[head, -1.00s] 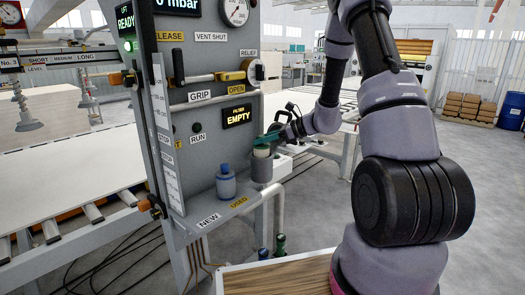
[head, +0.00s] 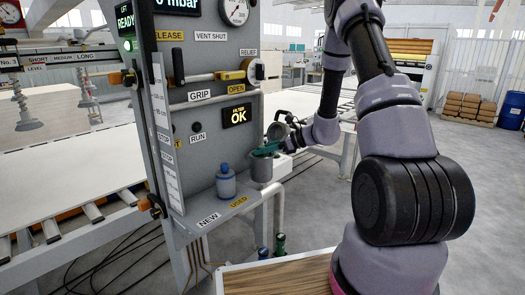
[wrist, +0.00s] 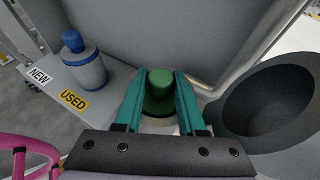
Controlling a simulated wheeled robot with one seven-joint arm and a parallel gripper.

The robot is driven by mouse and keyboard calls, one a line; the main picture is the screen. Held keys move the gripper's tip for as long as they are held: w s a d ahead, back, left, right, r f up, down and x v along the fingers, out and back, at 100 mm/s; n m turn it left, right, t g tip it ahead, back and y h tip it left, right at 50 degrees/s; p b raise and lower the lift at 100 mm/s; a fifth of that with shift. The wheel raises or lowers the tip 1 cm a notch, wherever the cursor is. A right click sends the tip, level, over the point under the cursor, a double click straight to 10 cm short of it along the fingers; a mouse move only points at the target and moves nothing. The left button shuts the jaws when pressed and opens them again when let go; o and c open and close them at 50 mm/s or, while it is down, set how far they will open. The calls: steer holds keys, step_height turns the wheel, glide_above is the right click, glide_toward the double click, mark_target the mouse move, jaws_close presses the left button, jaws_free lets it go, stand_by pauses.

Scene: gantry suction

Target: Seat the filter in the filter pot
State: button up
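The grey filter pot (head: 262,172) stands at the right end of the panel's shelf. My gripper (head: 266,150) is right at its mouth. In the wrist view, the teal fingers of my gripper (wrist: 160,76) lie on both sides of the green knob of the filter (wrist: 160,84) and look shut on it. The filter's body is down in the pot and hidden. The indicator (head: 237,116) on the panel reads FILTER OK. A round, hollow dark grey part, which looks like the pot's open lid (wrist: 270,95), is just right of my gripper.
A blue-capped grey canister (head: 225,182) stands on the shelf left of the pot, near the NEW and USED labels (head: 238,202). The panel (head: 205,140) rises close behind. A grey pipe (wrist: 265,50) runs close beside the pot.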

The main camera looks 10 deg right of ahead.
steer(key=v, duration=1.1)
steer(key=s+a+r+n+g+h, duration=0.2)
steer(key=s+a+r+n, duration=0.1)
steer(key=s+r+n, duration=0.3)
steer(key=s+a+r+n+g+h, duration=0.1)
steer(key=s+a+r+n+g, duration=0.2)
steer(key=s+r, duration=0.35)
steer(key=s+d+r+n+t+h, duration=0.2)
steer(key=s+r+n+t+h, duration=0.4)
steer(key=s+r+n, duration=0.4)
steer(key=s+r+h, duration=0.1)
steer(key=s, duration=0.2)
steer(key=shift+d, duration=0.2)
